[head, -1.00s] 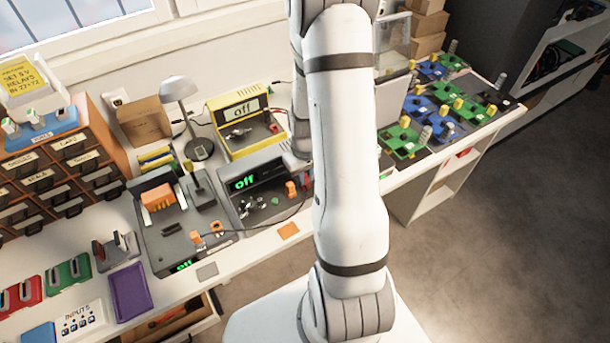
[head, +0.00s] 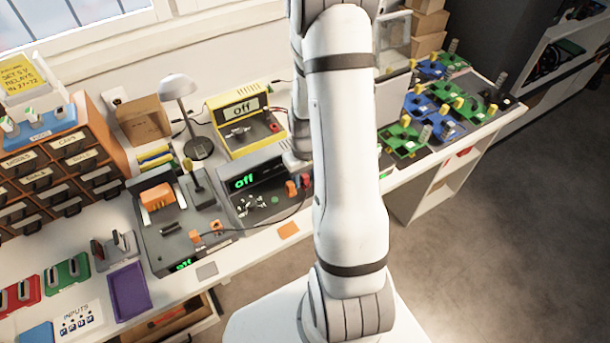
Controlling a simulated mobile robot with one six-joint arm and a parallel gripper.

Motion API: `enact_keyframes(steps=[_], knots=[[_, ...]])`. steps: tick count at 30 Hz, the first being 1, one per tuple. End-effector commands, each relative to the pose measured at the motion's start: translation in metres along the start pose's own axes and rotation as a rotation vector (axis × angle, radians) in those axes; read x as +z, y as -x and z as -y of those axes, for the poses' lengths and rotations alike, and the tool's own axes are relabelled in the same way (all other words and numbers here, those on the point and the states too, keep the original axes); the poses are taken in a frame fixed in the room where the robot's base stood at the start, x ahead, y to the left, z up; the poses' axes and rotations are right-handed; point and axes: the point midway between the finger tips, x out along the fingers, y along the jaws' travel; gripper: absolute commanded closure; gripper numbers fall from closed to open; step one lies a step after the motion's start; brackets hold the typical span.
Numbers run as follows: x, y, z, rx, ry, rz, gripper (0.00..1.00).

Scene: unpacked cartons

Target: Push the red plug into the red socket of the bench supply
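The bench supply (head: 263,178), a dark box with a green "off" display, stands on the bench left of my arm. Small knobs and sockets show on its front panel. An orange-red piece (head: 291,188) sits at its right end, with a darker red piece (head: 305,181) beside it at the edge of my arm. I cannot tell which is the red plug or the red socket, or whether they touch. Part of my gripper or wrist (head: 296,160) shows beside the supply. My arm hides the fingertips, so their opening and any grip are unclear.
A grey station (head: 182,232) with orange parts is at left, and a dark cable (head: 270,224) runs from there towards my arm. A lamp (head: 178,88) stands behind. Green and blue boards (head: 425,120) lie at right.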

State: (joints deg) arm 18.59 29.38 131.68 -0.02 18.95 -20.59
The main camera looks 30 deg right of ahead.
Motion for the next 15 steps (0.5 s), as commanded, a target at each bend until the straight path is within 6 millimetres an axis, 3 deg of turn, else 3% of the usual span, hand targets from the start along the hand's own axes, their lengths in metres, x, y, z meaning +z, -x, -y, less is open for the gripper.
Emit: enact_keyframes(steps=[8, 15], knots=[[0.0, 0.002, 0.0, 0.0, 0.0, -0.001, 0.59], [-0.001, 0.028, 0.0, 0.002, 0.0, -0.005, 0.59]])
